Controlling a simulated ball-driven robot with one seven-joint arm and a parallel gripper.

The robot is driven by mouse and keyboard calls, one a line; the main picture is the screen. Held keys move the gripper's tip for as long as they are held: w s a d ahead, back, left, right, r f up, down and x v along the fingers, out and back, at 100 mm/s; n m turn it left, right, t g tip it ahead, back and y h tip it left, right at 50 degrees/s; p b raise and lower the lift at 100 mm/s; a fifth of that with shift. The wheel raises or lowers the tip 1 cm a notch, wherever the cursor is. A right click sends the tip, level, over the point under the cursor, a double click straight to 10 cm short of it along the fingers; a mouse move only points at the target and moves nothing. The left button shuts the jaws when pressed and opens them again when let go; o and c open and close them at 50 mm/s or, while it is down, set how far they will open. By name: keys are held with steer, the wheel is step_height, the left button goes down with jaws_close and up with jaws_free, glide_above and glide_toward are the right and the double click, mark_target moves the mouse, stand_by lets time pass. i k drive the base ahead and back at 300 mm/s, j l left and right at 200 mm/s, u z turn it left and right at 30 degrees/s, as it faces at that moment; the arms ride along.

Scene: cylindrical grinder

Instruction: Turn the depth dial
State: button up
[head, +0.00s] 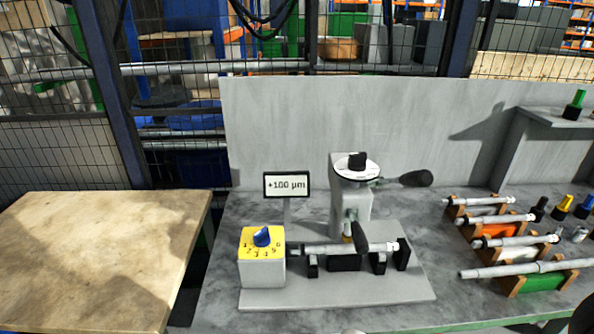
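A small cylindrical grinder stands on a grey base plate (345,290) on the bench. On top of its upright column (350,208) is a round white dial (343,173) with fine marks and a black knob (357,160). A lever with a black handle (415,179) sticks out to the right below it. At the left, a yellow-faced box (249,245) carries a blue pointer knob (262,237) among numbers. No label shows which one sets depth. A display (286,184) reads +100 µm. My gripper is not in view.
A second black-handled lever (359,238) hangs before the column, over a shaft (310,249) on black supports. Several shafts lie in coloured holders (540,282) at right. A grey panel (290,130) stands behind. A wooden table (90,250) at left is bare.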

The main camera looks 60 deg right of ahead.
mark_target(358, 161)
steer(key=l+z, duration=0.15)
steer(key=z, duration=0.7)
